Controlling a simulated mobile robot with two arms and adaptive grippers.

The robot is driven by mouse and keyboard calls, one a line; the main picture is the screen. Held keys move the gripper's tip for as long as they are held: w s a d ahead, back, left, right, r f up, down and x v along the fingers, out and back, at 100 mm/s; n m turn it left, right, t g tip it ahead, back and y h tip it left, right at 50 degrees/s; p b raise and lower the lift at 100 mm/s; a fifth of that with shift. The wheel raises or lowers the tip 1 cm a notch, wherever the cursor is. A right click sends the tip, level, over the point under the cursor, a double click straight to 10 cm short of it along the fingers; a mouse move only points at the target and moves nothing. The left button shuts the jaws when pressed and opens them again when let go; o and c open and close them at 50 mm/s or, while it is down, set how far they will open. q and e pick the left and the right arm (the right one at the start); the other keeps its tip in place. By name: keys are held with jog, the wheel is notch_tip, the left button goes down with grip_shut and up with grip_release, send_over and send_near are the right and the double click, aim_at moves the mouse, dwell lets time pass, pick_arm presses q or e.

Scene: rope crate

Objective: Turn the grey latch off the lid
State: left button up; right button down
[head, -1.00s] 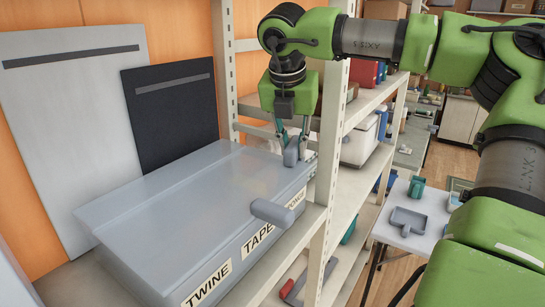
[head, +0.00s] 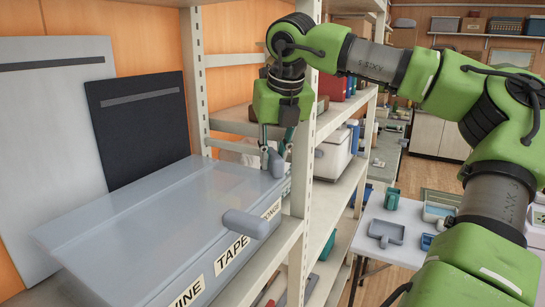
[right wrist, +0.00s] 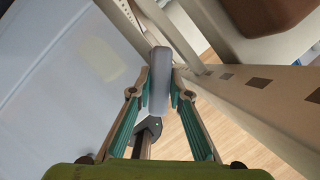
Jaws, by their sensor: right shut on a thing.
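A grey crate with a translucent lid (head: 150,205) stands on the shelf in the head view. Its front carries labels, among them TAPE. One grey latch (head: 276,163) is at the lid's far right end. My right gripper (head: 275,148) points down on it, and its fingers are closed on both sides of it. The right wrist view shows this latch (right wrist: 160,82) between the green-padded fingers (right wrist: 160,90), by the crate's edge. A second grey latch (head: 246,223) sits at the lid's front edge, nearer me, untouched. My left gripper is out of view.
A pale shelf post (head: 303,150) stands close to the right of the gripper. A white and a black panel (head: 140,120) lean on the wall behind the crate. A table (head: 400,225) with trays stands at the right.

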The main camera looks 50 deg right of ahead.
aim_at(274, 153)
jog(key=c, duration=1.9)
grip_release()
jog(key=shift+r, duration=0.1)
jog(key=shift+s+r, duration=0.15)
jog(key=shift+r, duration=0.15)
jog(key=v, duration=0.4)
jog(key=shift+s+a+r, duration=0.1)
jog(key=shift+a+r, duration=0.05)
jog(key=shift+r, duration=0.15)
jog(key=s+a, duration=0.2)
jog(key=s, duration=0.1)
jog(key=s+a, duration=0.2)
jog(key=s, duration=0.1)
jog(key=s+a, duration=0.3)
jog(key=shift+s+f, duration=0.2)
jog(key=shift+s, duration=0.15)
jog(key=shift+c, duration=0.3)
